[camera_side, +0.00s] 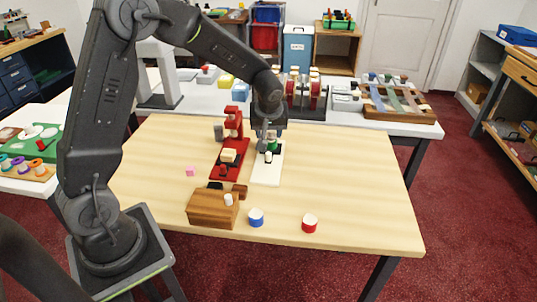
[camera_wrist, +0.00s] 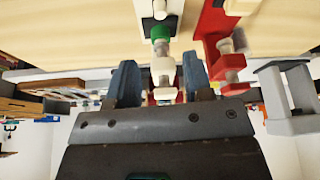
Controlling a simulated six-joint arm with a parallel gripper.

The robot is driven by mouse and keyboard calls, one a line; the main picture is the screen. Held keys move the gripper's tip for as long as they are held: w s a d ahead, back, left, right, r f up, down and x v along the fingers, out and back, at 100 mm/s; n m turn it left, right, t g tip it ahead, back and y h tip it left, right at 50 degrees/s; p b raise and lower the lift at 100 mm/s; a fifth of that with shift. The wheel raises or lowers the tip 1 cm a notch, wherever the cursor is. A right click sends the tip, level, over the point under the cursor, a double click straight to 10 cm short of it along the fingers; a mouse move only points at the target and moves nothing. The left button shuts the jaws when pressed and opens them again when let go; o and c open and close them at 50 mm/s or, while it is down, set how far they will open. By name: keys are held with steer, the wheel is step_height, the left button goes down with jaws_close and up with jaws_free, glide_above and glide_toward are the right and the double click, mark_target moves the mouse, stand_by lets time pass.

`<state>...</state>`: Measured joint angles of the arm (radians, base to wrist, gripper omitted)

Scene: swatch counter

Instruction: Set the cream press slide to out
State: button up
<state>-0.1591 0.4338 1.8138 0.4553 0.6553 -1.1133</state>
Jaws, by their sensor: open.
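The cream press has a long cream base (camera_side: 266,175), and its upright is mostly hidden behind my arm in the side view. A small white knob (camera_side: 268,157) stands on the base, with a green part just behind it. In the wrist view the cream press (camera_wrist: 163,68) shows its green collar and upper body between my fingers. The near end of its base carries a dark slot with a light knob. Whether the slide is in or out I cannot tell. My gripper (camera_wrist: 161,78) is open, its two blue-grey fingers either side of the press's upper part, with no clear contact visible.
A red press (camera_side: 231,150) stands close to the left of the cream one. The table's right side is clear.

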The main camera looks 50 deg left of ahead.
mark_target(269, 154)
steer(key=x, duration=1.3)
steer(key=shift+a+f, duration=0.1)
steer(key=shift+f, duration=0.25)
steer(key=shift+c, duration=0.4)
jaws_close()
